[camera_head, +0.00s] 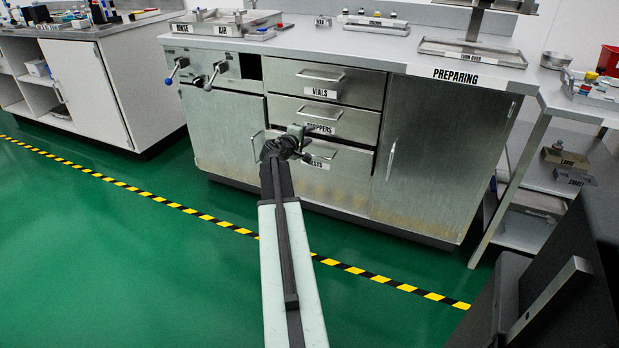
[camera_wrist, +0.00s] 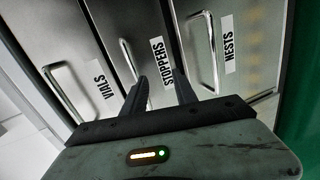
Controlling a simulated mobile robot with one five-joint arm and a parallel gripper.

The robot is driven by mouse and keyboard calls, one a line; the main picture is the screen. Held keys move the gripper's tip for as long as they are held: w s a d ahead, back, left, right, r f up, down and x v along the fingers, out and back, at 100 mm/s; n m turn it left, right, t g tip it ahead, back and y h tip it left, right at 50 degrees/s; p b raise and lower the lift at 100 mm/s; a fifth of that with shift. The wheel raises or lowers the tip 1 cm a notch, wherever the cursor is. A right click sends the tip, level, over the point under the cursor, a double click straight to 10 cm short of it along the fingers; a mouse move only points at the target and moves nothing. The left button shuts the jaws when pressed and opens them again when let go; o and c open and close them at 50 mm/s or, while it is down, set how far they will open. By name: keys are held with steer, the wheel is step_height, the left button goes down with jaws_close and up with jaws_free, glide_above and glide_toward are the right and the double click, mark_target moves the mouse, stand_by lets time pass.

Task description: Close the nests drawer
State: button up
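The nests drawer (camera_head: 347,168) is the lowest of three steel drawers in the cabinet. In the head view a dark gap shows along its top edge and it seems to stand slightly out. My gripper (camera_head: 300,137) is in front of the drawers and hides part of the nests drawer and its handle. In the wrist view the nests drawer (camera_wrist: 258,62) is at the right, with its bar handle and label in sight. My gripper (camera_wrist: 160,76) is open and empty there, its fingers pointing at the stoppers drawer, to the left of the nests handle.
The vials drawer (camera_head: 352,85) and stoppers drawer (camera_head: 357,124) are above and look shut. A cabinet door (camera_head: 430,160) with a vertical handle is to the right. Valve levers (camera_head: 197,78) stick out at the upper left. The green floor (camera_head: 160,270) in front is clear.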

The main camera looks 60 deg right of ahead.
step_height(320, 180, down, 11)
steer(key=w+a+n+b, duration=0.1)
steer(key=a+b, duration=0.2)
steer(key=b, duration=0.5)
steer(key=x, duration=0.2)
steer(key=b+x, duration=0.1)
steer(key=x, duration=0.5)
steer(key=shift+w+d+r, duration=0.25)
steer(key=shift+w+r, duration=0.05)
steer(key=shift+r, duration=0.05)
jaws_close()
